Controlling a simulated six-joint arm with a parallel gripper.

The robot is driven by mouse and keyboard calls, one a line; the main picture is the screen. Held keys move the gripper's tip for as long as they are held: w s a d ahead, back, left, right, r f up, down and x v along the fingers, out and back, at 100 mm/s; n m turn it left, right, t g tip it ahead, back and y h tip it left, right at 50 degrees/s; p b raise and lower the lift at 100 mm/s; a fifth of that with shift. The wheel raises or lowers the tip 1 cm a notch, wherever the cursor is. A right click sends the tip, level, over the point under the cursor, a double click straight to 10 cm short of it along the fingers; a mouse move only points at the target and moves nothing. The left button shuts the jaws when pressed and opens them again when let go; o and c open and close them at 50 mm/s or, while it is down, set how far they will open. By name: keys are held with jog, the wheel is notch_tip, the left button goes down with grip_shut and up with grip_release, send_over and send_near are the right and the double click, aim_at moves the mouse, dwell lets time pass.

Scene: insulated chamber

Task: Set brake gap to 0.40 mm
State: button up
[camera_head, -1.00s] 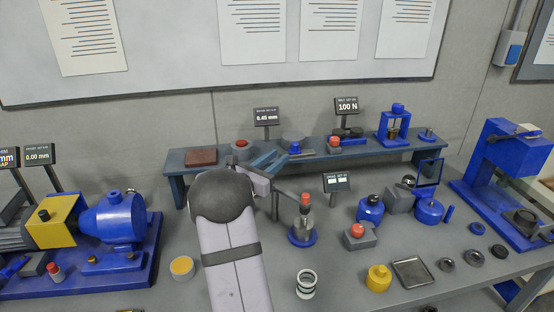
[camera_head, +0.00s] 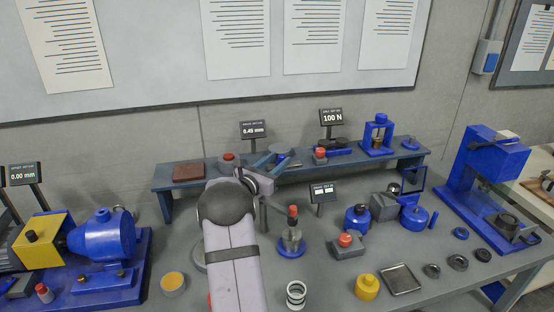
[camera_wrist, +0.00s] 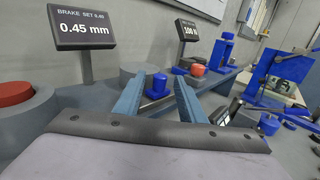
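The brake display (camera_head: 252,130) reads 0.45 mm; in the wrist view the same display (camera_wrist: 84,27) is headed "BRAKE SET 0.40". Below it on the raised shelf, a grey round base with a red button (camera_head: 229,158) stands at left; the red button (camera_wrist: 14,94) also shows in the wrist view. A grey cylinder (camera_wrist: 138,70) and a small blue knob (camera_wrist: 156,84) stand right of the display. My gripper (camera_wrist: 159,82) is open with blue fingers. Its fingers appear on either side of the knob in the picture; I cannot tell how close. My arm partly hides this area in the head view.
A 100 N display (camera_head: 332,117), a red button (camera_head: 320,153) and a blue press (camera_head: 377,136) stand right along the shelf. An upright red-topped device (camera_head: 292,236) stands in front of the shelf, close to my arm. A blue motor (camera_head: 103,236) is at left.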

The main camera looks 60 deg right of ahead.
jog(key=shift+d, duration=0.15)
jog(key=shift+c, duration=0.6)
grip_shut()
jog(key=shift+w+f+b, duration=0.15)
jog(key=shift+b, duration=0.9)
jog(key=shift+a, duration=0.2)
jog(key=shift+o, duration=0.6)
grip_release()
